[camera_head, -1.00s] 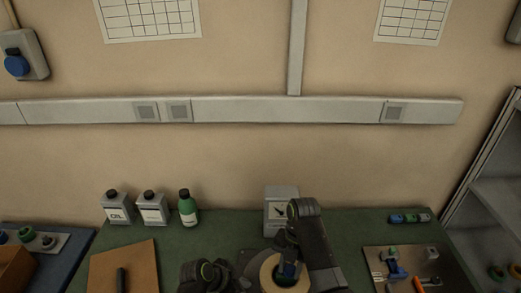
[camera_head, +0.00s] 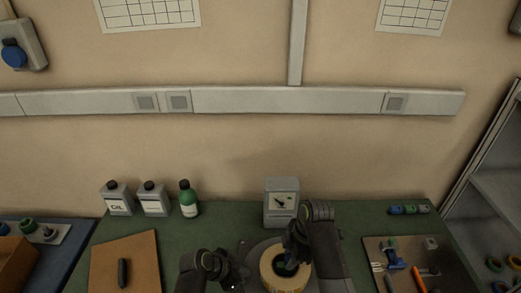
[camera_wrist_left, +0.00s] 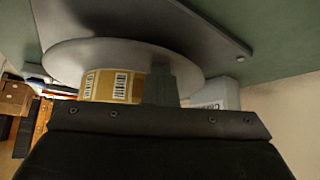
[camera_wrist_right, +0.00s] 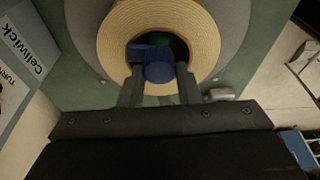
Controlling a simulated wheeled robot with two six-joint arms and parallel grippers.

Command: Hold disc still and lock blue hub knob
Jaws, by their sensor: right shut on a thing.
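The tan tape reel (camera_head: 268,275) sits on a grey disc (camera_wrist_left: 75,58) on the bench; its barcoded side (camera_wrist_left: 112,86) shows in the left wrist view. The blue hub knob (camera_wrist_right: 158,72) stands in the reel's opening, with a blue arm of it pointing left. My right gripper (camera_wrist_right: 158,80) is shut on the knob, one finger on each side; in the head view it is over the reel (camera_head: 292,262). My left gripper (camera_head: 240,275) is left of the reel. Its fingers (camera_wrist_left: 161,84) are together in front of the disc's edge; I cannot tell whether they touch it.
A grey box with a dial (camera_head: 281,203) stands behind the reel. Two grey cans (camera_head: 118,200) and a green bottle (camera_head: 188,199) stand at the back left. A brown board (camera_head: 140,265) lies left and a tool tray (camera_head: 405,275) right.

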